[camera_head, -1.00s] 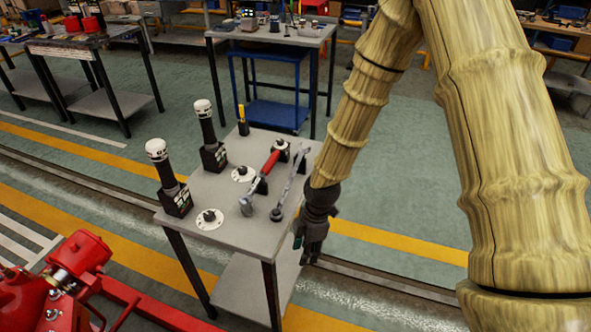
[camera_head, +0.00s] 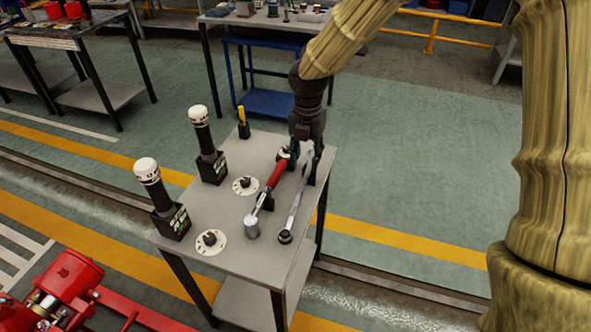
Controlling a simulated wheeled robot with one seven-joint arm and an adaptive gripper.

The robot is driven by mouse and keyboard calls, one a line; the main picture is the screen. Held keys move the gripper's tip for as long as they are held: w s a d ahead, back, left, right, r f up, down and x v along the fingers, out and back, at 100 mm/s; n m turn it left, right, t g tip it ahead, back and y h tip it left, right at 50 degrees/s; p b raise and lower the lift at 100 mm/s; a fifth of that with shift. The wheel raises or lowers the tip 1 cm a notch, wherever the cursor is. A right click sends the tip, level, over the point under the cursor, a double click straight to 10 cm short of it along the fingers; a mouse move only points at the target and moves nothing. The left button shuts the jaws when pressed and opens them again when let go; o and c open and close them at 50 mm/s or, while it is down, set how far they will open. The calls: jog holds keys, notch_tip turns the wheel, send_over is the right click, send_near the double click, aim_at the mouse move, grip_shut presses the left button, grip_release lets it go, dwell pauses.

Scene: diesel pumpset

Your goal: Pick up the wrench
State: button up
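On the small grey table (camera_head: 245,160) lie two long tools side by side. One is a plain silver wrench-like tool (camera_head: 297,207) with a round dark end toward the front. The other has a red handle (camera_head: 276,174) and a silver cylindrical head. Both rest on small dark supports. My gripper (camera_head: 304,152) points down over the far ends of these tools, at the table's right back edge. Its fingertips are small, dark and partly merged with the tools, so contact and finger opening are unclear.
Two black stands with white-capped cylinders (camera_head: 206,145) and a yellow-handled tool (camera_head: 242,115) stand on the table's left and back. Round white discs with dark knobs (camera_head: 210,240) lie there too. Red machinery (camera_head: 65,285) is at front left. Floor to the right is clear.

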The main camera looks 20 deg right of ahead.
jog(key=shift+w+d+f, duration=0.1)
jog(key=shift+w+f, duration=0.15)
jog(key=shift+f, duration=0.05)
send_over(304, 182)
jog(key=f, duration=0.4)
jog(key=shift+w+f, duration=0.3)
jog(key=shift+f, duration=0.05)
jog(key=shift+s+f+p, duration=0.25)
jog(key=shift+f+p, duration=0.25)
jog(key=shift+f, duration=0.2)
jog(key=shift+f+p, duration=0.3)
jog(key=shift+f, duration=1.7)
grip_shut()
